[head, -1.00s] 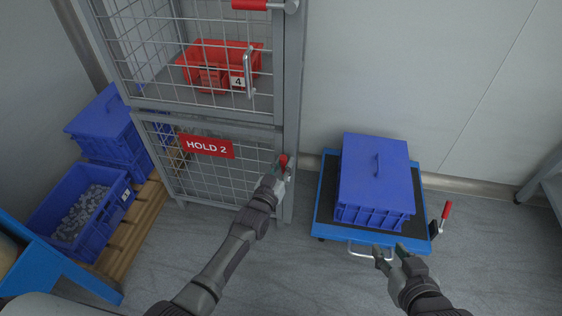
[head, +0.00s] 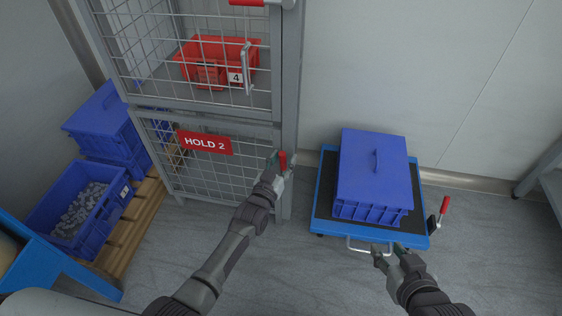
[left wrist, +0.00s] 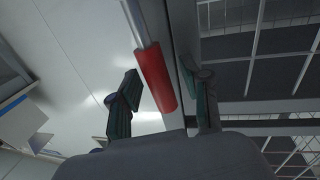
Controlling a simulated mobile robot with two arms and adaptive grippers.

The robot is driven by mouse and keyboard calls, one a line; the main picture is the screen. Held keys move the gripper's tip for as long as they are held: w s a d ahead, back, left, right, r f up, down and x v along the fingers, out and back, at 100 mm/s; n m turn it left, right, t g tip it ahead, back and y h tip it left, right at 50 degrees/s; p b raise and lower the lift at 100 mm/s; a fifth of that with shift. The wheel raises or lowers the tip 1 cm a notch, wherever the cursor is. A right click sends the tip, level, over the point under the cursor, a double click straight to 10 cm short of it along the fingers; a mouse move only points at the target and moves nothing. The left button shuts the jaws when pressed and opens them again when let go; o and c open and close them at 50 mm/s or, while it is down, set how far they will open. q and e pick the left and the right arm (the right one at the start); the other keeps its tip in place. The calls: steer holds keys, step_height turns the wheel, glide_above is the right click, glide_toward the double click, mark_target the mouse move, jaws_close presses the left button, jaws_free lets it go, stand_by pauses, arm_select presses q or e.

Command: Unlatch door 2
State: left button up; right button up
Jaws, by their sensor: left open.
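Door 2 is the lower mesh door with the red HOLD 2 sign (head: 205,143). Its latch has a red grip (head: 282,160) at the door's right edge. My left gripper (head: 281,163) is at this latch, with its fingers open on either side of the red grip. In the left wrist view the red grip (left wrist: 156,78) on its metal bar lies between the two open fingers (left wrist: 165,100), and I cannot tell whether either finger touches it. My right gripper (head: 396,252) is near the front of the blue cart, with a gap between its fingers.
The upper mesh door has a vertical metal handle (head: 246,68), and a red bin (head: 217,62) marked 4 is behind it. A blue lidded crate (head: 373,172) stands on the blue cart (head: 323,205). Blue crates (head: 80,205) stand on a wooden pallet at the left.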

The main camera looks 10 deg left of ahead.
arm_select(q)
steer(key=v, duration=1.2)
steer(key=shift+a+r, duration=0.1)
